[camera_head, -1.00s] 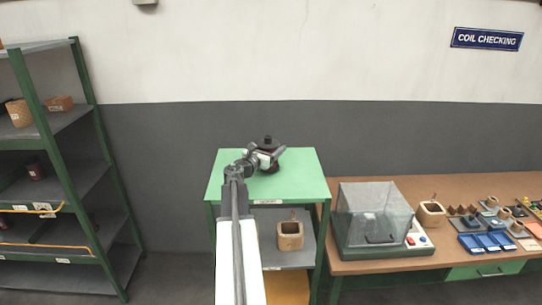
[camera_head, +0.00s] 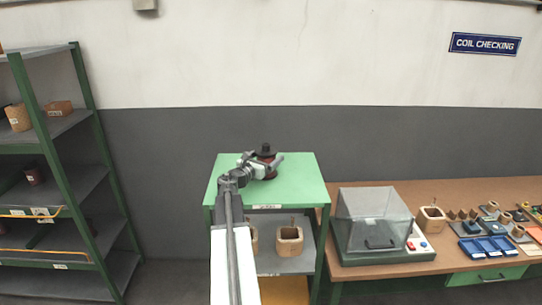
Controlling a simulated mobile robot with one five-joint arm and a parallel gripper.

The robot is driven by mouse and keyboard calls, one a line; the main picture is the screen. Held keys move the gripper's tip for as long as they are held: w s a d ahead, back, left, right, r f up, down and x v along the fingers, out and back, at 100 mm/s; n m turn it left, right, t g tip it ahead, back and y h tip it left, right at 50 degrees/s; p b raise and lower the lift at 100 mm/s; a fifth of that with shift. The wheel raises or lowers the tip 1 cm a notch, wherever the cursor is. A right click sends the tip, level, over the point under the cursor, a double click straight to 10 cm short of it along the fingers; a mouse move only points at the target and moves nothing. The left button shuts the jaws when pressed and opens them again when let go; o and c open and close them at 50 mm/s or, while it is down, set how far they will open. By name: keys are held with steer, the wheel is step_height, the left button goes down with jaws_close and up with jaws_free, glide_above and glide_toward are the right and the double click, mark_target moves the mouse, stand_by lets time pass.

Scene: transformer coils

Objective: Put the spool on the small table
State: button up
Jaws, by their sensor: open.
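The spool (camera_head: 266,152), dark on top with a reddish-brown body, stands upright on the green top of the small table (camera_head: 305,180). My gripper (camera_head: 268,163) is open at the spool, in front of its middle. One finger shows on the right side of the spool and the wrist lies on its left. The gripper hides part of the spool's body, and I cannot tell whether the fingers touch it.
A tan square coil (camera_head: 290,240) sits on the small table's lower shelf, with another partly behind my arm. A brown bench (camera_head: 460,190) with a clear-covered tester (camera_head: 373,220) stands at right. A green-framed rack (camera_head: 75,150) stands at left.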

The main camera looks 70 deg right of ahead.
steer(key=shift+o, duration=0.3)
steer(key=v, duration=1)
steer(key=d+f+b, duration=0.1)
steer(key=d, duration=0.2)
steer(key=s+d+f+b, duration=0.1)
steer(key=shift+d+f+b, duration=0.3)
steer(key=shift+d+f, duration=0.05)
steer(key=shift+d+r, duration=0.1)
steer(key=shift+r, duration=0.1)
steer(key=shift+d+r, duration=0.1)
steer(key=shift+d, duration=0.2)
steer(key=x, duration=0.6)
steer(key=shift+d, duration=0.35)
steer(key=shift+s, duration=0.1)
jaws_close()
steer(key=shift+r+p, duration=0.1)
steer(key=shift+p, duration=0.25)
